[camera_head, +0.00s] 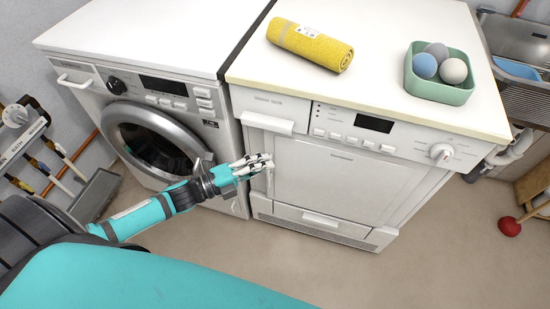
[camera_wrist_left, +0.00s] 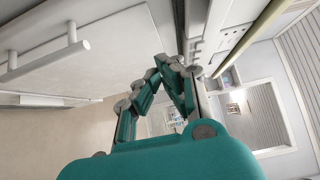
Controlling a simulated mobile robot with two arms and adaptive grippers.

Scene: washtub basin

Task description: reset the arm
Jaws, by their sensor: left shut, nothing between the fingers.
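My left gripper (camera_head: 254,163) is shut and empty. In the head view it is in front of the gap between the washing machine (camera_head: 228,130) and the white dryer (camera_head: 345,185), near the dryer's left front edge. My teal left arm comes in from the lower left. In the left wrist view the left gripper (camera_wrist_left: 161,68) has its fingers closed together, with a white appliance front and its bar handle (camera_wrist_left: 45,60) to the left. I cannot tell whether the fingers touch the dryer. My right gripper is not in view.
A rolled yellow towel (camera_head: 310,45) and a green basket (camera_head: 440,92) with several balls are on the dryer top. A sink (camera_head: 520,45) is at the right. A red plunger (camera_head: 509,227) stands at the far right. The floor (camera_head: 290,255) in front is clear.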

